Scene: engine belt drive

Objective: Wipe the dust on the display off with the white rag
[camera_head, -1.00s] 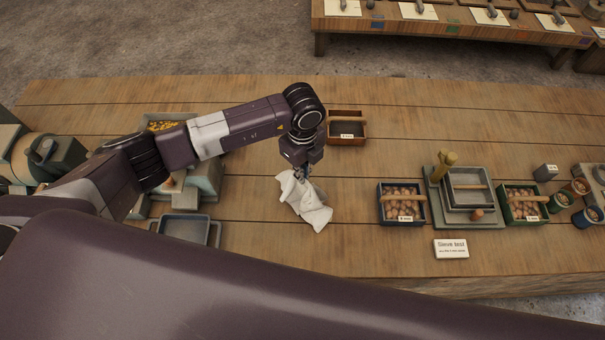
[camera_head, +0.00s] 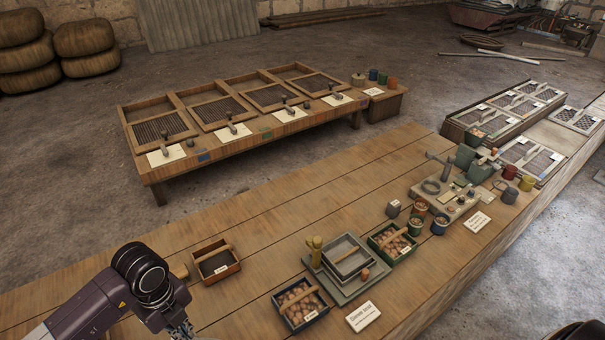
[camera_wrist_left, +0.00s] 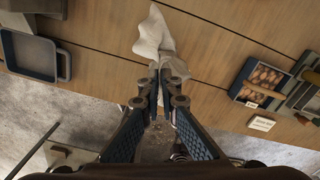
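My left arm comes in at the lower left of the head view. Its gripper (camera_head: 182,330) is partly cut off by the bottom edge there. In the left wrist view the fingers of my left gripper (camera_wrist_left: 160,78) come together on the white rag (camera_wrist_left: 152,38). The crumpled rag extends beyond the fingertips over the wooden table; I cannot tell whether it touches the wood. The rag is outside the head view. I cannot pick out a dusty display in either view. My right gripper is not in view.
The wooden table (camera_head: 300,228) holds a small wooden box (camera_head: 215,262), a crate of brown lumps (camera_head: 300,305), a sieve stand (camera_head: 345,262) and a "Sieve test" card (camera_head: 362,316). A lower bench with sieve frames (camera_head: 245,128) stands behind.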

